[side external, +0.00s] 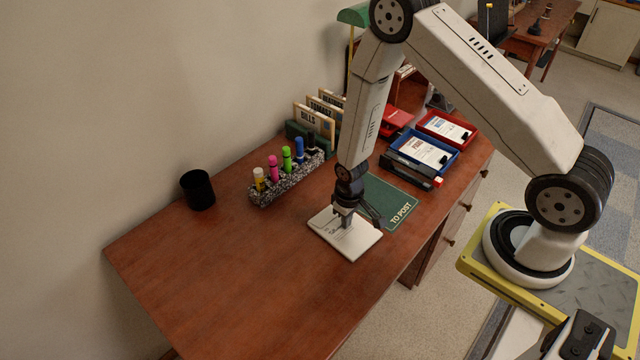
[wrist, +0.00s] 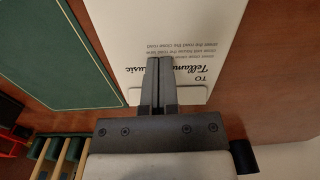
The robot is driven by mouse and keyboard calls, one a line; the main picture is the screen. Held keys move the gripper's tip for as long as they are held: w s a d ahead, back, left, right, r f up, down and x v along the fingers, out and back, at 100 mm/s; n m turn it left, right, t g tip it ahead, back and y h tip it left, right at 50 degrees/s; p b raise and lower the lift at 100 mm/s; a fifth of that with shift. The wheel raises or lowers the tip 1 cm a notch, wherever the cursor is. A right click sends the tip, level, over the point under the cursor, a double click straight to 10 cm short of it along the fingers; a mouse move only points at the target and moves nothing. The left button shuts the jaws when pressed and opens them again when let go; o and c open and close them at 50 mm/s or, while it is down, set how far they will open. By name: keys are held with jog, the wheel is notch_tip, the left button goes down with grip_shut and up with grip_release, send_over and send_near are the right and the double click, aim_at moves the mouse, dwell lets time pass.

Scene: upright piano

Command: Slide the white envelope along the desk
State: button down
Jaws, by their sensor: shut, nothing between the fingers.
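The white envelope (side external: 352,243) lies flat on the wooden desk (side external: 230,290), near its front edge. It also shows in the wrist view (wrist: 170,25), with printed text upside down there. My gripper (side external: 343,217) points down over the envelope, with its fingers together and nothing between them. In the wrist view the closed fingertips (wrist: 160,62) are over the envelope near its lower edge. Whether they press on it I cannot tell. The green "TO POST" mat (side external: 398,203) lies just right of the envelope, and it also shows in the wrist view (wrist: 55,60).
A speckled holder (side external: 285,183) with several coloured markers and a black cup (side external: 198,190) stand behind, to the left. A file rack (side external: 312,130), a blue tray (side external: 425,150) and a red tray (side external: 447,127) stand farther right. The desk's left part is clear.

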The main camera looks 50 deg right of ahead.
aim_at(356, 217)
jog(key=shift+s+d+f, duration=0.2)
jog(key=shift+d, duration=0.15)
jog(key=shift+d, duration=0.2)
jog(key=shift+d+r, duration=0.1)
jog(key=shift+d, duration=0.45)
jog(key=shift+d, duration=0.15)
dwell(0.4)
jog(key=shift+w+d+r, duration=0.15)
jog(key=shift+d+r, duration=0.05)
jog(key=shift+d, duration=0.4)
jog(key=shift+d, duration=0.2)
jog(key=shift+d+f, duration=0.15)
jog(key=shift+d, duration=0.35)
jog(key=shift+d, duration=0.15)
dwell(0.4)
